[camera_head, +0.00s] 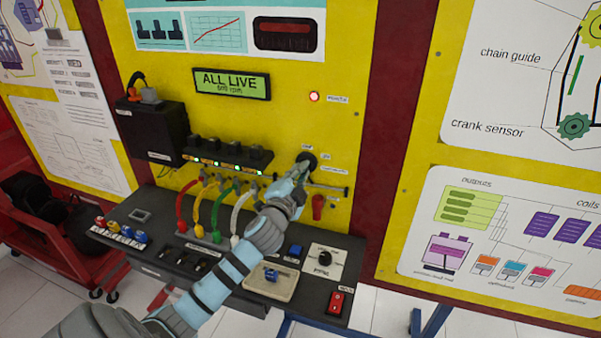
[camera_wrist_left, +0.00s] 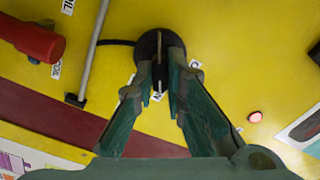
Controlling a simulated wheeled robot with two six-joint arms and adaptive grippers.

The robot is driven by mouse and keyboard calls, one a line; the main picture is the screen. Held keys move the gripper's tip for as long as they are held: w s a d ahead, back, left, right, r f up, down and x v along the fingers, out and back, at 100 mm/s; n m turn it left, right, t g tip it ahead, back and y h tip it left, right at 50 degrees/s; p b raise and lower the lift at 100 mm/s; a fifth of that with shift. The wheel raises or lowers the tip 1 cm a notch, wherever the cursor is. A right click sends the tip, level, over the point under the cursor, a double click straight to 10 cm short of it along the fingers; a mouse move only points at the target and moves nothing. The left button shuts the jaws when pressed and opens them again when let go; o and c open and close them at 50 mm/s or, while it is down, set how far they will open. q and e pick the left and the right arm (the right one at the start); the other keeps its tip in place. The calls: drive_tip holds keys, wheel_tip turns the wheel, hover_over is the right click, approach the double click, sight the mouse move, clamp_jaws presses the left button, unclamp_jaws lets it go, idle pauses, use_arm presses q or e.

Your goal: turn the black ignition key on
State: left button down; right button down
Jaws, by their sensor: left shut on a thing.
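The round black ignition switch (camera_head: 311,157) is on the yellow panel, right of the middle. My left gripper (camera_head: 303,166) reaches up to it and covers part of it in the head view. In the left wrist view the black key (camera_wrist_left: 159,72) stands out of the round switch (camera_wrist_left: 151,45) between the two fingertips. My left gripper (camera_wrist_left: 157,78) is shut on the key. The small labels around the switch are partly hidden, and the key's exact position against them cannot be read. My right gripper is not in view.
A green display (camera_head: 232,83) reads "ALL LIVE". A red lamp (camera_head: 314,96) glows above the switch. A red handle (camera_head: 318,206) sits close below right, with a rail beside it. Coloured cables (camera_head: 222,205) and a dark console (camera_head: 170,245) lie below.

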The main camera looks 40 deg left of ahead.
use_arm(q)
drive_tip(key=c, duration=1.6)
unclamp_jaws()
drive_tip(key=shift+c, duration=0.2)
drive_tip(key=shift+s+d, duration=0.1)
drive_tip(key=v, duration=1.2)
